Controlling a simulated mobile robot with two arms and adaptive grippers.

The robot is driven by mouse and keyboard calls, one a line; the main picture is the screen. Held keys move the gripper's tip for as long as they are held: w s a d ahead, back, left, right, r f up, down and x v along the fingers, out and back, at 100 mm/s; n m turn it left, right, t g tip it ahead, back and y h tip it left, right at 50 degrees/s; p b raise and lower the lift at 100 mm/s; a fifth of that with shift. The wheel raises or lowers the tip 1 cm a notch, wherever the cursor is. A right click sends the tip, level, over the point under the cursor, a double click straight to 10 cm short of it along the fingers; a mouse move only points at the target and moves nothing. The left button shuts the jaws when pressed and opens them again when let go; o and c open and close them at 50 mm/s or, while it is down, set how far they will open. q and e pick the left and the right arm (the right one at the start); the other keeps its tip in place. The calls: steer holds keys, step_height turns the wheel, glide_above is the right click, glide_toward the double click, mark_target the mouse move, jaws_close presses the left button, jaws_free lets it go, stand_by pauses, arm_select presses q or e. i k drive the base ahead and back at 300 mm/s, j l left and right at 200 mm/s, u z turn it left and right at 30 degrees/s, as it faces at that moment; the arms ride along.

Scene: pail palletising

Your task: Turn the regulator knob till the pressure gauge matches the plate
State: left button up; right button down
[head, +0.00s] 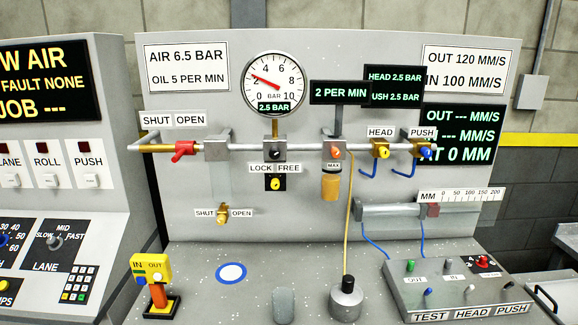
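The round white pressure gauge (275,80) stands above the pipe on the back panel. Its red needle points to the upper left, just past 2, and its small display reads 2.5 BAR. The plate (187,68) at the upper left reads AIR 6.5 BAR and OIL 5 PER MIN. Below the gauge, a black block with a yellow knob (275,184) sits under a LOCK FREE label (274,168). Neither of my grippers shows in the head view.
A red-handled valve (183,150) is on the pipe at left, under SHUT OPEN. A brass drain valve (223,213) sits lower. A yellow IN/OUT box (152,270), an oil can (346,298) and a test box (457,285) stand on the bench.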

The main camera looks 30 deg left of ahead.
mark_target(275, 152)
steer(key=u, duration=1.55)
